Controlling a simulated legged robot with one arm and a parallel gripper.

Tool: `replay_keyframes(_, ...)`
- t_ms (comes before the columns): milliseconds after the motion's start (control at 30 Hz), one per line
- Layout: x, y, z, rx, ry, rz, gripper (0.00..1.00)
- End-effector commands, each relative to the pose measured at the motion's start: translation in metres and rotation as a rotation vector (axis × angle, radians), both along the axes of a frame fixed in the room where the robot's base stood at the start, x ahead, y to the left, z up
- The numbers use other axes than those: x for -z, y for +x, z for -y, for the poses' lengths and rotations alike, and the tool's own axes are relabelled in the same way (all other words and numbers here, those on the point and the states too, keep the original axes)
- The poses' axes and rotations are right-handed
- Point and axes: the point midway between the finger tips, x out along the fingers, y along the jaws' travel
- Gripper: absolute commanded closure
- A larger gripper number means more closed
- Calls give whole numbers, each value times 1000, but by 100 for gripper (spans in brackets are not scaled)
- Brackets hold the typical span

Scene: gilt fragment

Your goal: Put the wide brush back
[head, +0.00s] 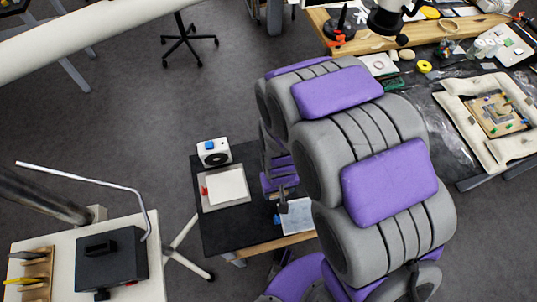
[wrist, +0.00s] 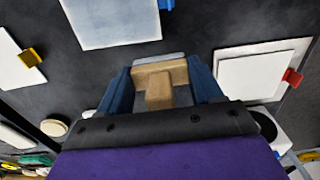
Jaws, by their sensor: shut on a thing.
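The wide brush shows in the wrist view as a tan wooden piece (wrist: 159,92) with a pale grey edge at its far end. My gripper (wrist: 159,70) is shut on it, with a dark blue finger on each side of the wood. The brush is above a dark work surface (wrist: 200,30); I cannot tell the gap between them. In the head view my purple and grey arm reaches over the small black-topped table (head: 222,225), and I cannot make out the brush there.
A white pad (head: 225,188) with a red clip and a white box (head: 213,152) stand on the black-topped table. A pale sheet (head: 297,216) lies by my arm. Lower left, a white table holds a black box (head: 110,262) and a wooden rack (head: 32,270). A cluttered bench is at right.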

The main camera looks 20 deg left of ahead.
Motion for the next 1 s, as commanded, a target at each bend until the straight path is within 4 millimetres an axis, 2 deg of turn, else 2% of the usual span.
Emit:
replay_keyframes(167, 5, 21, -16, -3, 1, 3, 59)
replay_keyframes(700, 12, 109, -75, -2, 7, 5, 59)
replay_keyframes(1000, 15, 125, -90, -2, 1, 2, 59)
